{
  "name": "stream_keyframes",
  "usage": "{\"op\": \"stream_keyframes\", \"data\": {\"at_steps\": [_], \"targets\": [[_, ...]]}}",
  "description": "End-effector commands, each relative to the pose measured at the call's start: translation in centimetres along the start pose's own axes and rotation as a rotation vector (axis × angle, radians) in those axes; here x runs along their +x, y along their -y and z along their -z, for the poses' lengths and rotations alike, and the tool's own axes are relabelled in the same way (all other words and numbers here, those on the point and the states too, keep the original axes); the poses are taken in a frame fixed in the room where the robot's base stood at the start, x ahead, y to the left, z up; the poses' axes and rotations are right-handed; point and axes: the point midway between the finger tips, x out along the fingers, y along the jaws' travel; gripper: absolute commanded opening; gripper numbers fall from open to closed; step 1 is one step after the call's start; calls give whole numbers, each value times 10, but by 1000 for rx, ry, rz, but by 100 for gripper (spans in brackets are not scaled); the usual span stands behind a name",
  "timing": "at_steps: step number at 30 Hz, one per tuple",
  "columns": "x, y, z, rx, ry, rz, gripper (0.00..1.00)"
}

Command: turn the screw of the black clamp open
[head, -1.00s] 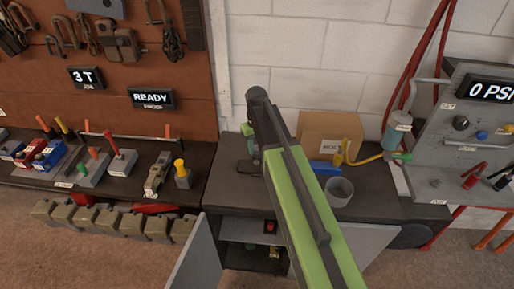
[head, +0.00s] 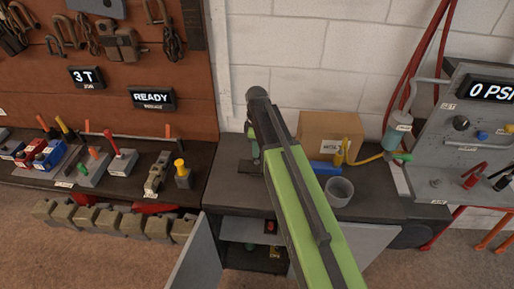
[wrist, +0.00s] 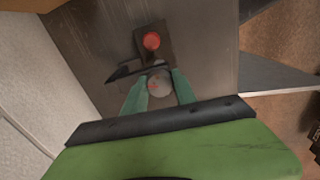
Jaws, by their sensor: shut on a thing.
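In the wrist view, my gripper (wrist: 160,80) has its two green fingers closed on the sides of a round grey head with a reddish mark, seemingly the screw (wrist: 158,88). The black clamp (wrist: 128,72) shows as a thin dark bar just beyond the fingers, running left to a pointed end. A dark plate with a red round knob (wrist: 151,41) lies above it in the picture. In the head view my arm hides most of the clamp; only a dark base (head: 249,167) shows left of the arm.
A cardboard box (head: 330,131), a blue object (head: 325,168) and a grey cup (head: 339,191) stand right of my arm on the dark bench (head: 228,195). A yellow-handled tool block (head: 182,175) stands at the left. Below, a cabinet door (head: 195,258) hangs open.

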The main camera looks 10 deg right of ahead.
Motion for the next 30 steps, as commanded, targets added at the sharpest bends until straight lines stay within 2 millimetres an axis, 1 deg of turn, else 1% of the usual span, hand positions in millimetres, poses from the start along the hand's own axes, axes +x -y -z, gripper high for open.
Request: {"op": "stream_keyframes", "data": {"at_steps": [6, 13, 21, 30], "targets": [[0, 0, -1, -156, 3, 1, 0], [0, 0, -1, -269, 2, 1, 0], [0, 0, -2, -324, 2, 0, 0], [0, 0, -2, -329, 2, 0, 0]]}}
